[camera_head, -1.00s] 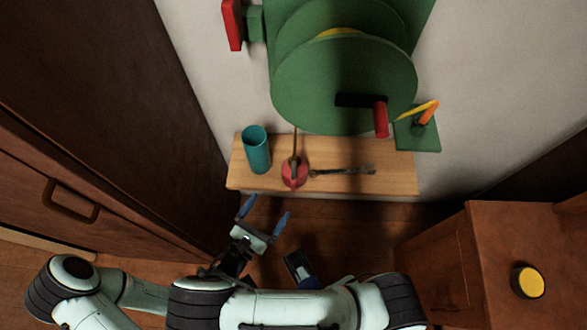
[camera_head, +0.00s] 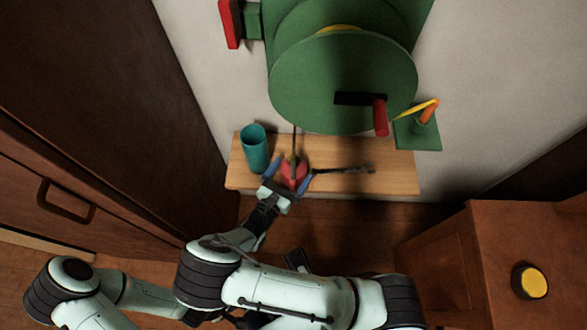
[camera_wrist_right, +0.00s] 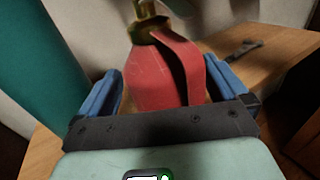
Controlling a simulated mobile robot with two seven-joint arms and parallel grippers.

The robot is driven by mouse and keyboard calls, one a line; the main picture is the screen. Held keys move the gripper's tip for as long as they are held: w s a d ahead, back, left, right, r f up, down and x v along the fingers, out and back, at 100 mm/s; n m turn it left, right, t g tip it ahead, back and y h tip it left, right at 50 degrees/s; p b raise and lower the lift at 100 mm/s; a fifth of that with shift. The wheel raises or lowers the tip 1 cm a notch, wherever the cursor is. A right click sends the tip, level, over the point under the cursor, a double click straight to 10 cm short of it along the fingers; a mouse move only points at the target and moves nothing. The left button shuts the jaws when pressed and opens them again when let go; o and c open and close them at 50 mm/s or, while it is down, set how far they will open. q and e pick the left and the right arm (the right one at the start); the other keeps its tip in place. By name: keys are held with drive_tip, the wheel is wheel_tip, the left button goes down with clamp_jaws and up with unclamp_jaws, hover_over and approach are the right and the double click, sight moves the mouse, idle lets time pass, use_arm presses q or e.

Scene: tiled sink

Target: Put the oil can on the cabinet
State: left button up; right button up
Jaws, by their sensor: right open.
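The oil can (camera_head: 295,172), red with a thin upright spout, stands on the wooden shelf (camera_head: 395,180). In the right wrist view its red body and strap handle (camera_wrist_right: 165,75) fill the middle. My right gripper (camera_head: 288,174) is open, its blue fingers on either side of the can; I cannot tell whether they touch it. A dark part of my left gripper (camera_head: 297,262) shows below, mostly hidden behind my right arm, so its jaws cannot be made out. A reddish-brown wooden cabinet (camera_head: 500,235) stands at the lower right.
A teal cup (camera_head: 254,150) stands close to the left of the can. A dark slender tool (camera_head: 345,170) lies to its right. A large green drum (camera_head: 325,85) overhangs the shelf. A yellow-topped round object (camera_head: 530,282) sits on the cabinet. A dark wooden cabinet with a handle (camera_head: 66,203) is at left.

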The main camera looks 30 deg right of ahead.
drive_tip(key=shift+w+d, duration=0.1)
drive_tip(key=shift+d, duration=0.05)
drive_tip(key=c, duration=1.4)
drive_tip(key=shift+o, duration=0.2)
drive_tip(key=shift+r, duration=0.1)
